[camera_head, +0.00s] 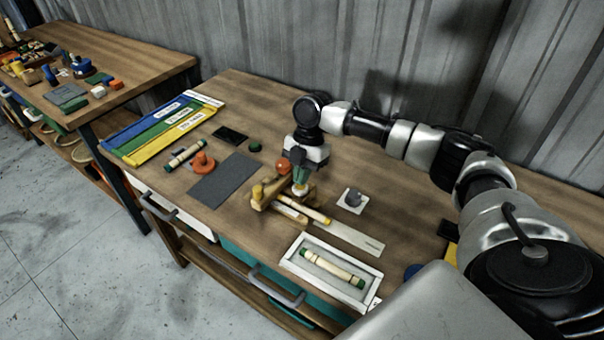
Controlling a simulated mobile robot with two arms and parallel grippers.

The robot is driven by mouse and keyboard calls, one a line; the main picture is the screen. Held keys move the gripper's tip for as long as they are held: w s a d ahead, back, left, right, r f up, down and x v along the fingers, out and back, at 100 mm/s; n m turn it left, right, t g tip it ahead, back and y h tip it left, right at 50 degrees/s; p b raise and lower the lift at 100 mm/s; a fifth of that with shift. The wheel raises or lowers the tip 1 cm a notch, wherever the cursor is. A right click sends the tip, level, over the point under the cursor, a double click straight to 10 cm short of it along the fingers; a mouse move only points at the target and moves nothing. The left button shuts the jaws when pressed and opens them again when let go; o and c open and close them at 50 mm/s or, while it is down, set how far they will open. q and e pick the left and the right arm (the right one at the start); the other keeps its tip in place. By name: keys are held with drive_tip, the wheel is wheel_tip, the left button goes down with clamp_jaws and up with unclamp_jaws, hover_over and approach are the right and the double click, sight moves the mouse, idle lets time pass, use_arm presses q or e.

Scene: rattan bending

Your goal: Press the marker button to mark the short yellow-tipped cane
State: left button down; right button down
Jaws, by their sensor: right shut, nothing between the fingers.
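My right gripper (299,176) is shut, fingers pointing down, over a wooden fixture (262,201) in the middle of the workbench. A cane with a yellow tip (306,209) lies at the front right of the fixture. A small white and yellow part shows just under the fingertips; I cannot tell whether they touch it. A red-orange ball-shaped knob (283,166) is beside the gripper. I cannot tell which part is the marker button. My left gripper is not in view.
A white tray (290,262) at the front holds a green-tipped cane (333,267). A grey knob on a white plate (352,199) stands right of the fixture. A dark mat (225,181), an orange piece (203,162) and coloured strips (160,130) lie left. The back of the bench is mostly clear.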

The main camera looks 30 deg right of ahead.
drive_tip(key=shift+f, duration=0.5)
drive_tip(key=shift+f, duration=0.1)
